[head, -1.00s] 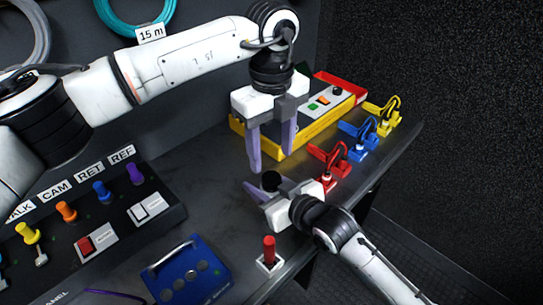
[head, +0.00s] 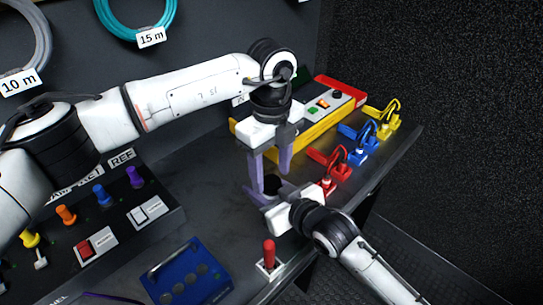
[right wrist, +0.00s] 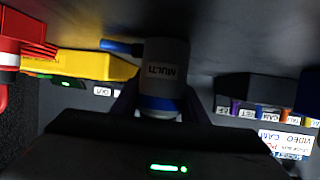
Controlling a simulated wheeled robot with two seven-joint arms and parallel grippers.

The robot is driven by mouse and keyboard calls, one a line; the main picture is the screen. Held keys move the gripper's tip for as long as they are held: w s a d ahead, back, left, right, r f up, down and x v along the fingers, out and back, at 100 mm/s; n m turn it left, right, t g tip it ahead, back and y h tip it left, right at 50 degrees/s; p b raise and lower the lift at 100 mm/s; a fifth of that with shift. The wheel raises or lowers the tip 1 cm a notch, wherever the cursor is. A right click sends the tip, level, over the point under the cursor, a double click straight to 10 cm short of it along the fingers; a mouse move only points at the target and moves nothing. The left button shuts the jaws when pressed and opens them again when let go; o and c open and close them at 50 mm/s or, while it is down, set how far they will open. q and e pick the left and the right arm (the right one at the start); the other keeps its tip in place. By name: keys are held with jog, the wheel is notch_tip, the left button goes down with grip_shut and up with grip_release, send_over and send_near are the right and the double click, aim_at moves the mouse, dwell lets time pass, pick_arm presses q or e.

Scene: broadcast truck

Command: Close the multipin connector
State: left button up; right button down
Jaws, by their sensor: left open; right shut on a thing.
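The multipin connector shows in the right wrist view as a grey body (right wrist: 165,66) marked MULTI, with a blue ring at its near end and a blue lever sticking out to the left. In the head view only its round black end (head: 271,184) shows between the grippers. My right gripper (head: 268,193) is shut on the connector, with purple fingers on either side of it. My left gripper (head: 269,182) is open and points down, its two purple fingers close around the black end. Whether they touch it is hidden.
A yellow-and-red box (head: 311,122) stands behind. A blue box (head: 187,275) and a red-handled switch (head: 268,254) lie in front. A plug panel (head: 105,225) is at left.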

pick_arm(q)
jog(key=shift+f, duration=0.8)
jog(key=shift+c, duration=0.6)
jog(key=c, duration=1)
jog(key=shift+c, duration=0.2)
jog(key=m, duration=0.3)
jog(key=o, duration=1.2)
jog(key=shift+c, duration=0.2)
